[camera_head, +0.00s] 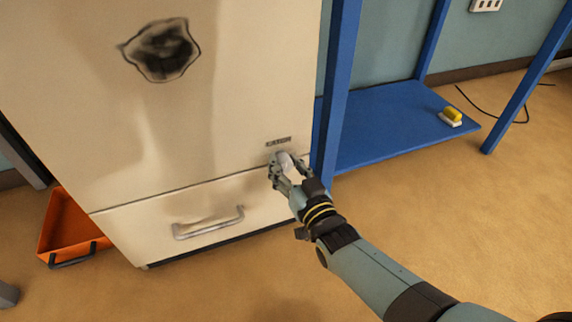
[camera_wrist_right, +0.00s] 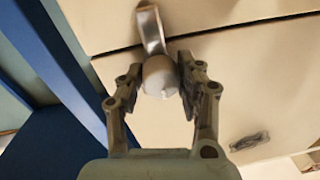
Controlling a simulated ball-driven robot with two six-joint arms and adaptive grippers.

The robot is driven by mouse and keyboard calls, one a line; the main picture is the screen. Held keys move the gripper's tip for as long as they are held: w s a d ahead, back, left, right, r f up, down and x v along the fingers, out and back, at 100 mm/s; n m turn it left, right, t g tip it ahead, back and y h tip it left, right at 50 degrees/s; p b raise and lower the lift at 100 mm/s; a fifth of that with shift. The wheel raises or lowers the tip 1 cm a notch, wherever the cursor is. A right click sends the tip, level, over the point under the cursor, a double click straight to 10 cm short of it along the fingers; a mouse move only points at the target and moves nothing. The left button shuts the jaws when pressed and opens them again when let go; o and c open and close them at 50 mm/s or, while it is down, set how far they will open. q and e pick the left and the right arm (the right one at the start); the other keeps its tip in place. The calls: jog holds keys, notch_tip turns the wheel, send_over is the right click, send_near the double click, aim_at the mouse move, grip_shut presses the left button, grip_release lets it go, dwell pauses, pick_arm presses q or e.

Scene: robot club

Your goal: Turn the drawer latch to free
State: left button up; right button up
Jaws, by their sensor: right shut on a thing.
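The drawer latch is a metal bar (camera_wrist_right: 150,28) with a pale round knob (camera_wrist_right: 160,76), seen in the right wrist view. The bar lies across the seam beside the drawer front, slightly tilted in that view. My right gripper (camera_wrist_right: 163,85) is shut on the knob, one finger on each side. In the head view the right gripper (camera_head: 285,168) is at the cabinet's right edge, and its fingers partly hide the pale knob (camera_head: 286,161). The drawer (camera_head: 140,225) appears closed, with a grey bar handle (camera_head: 208,224). My left gripper is not in view.
A blue rack (camera_head: 390,125) stands close on the right, with a yellow brush (camera_head: 453,115). An orange tray (camera_head: 68,225) lies left. Floor in front is clear.

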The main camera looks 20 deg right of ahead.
jog(key=shift+c, duration=0.7)
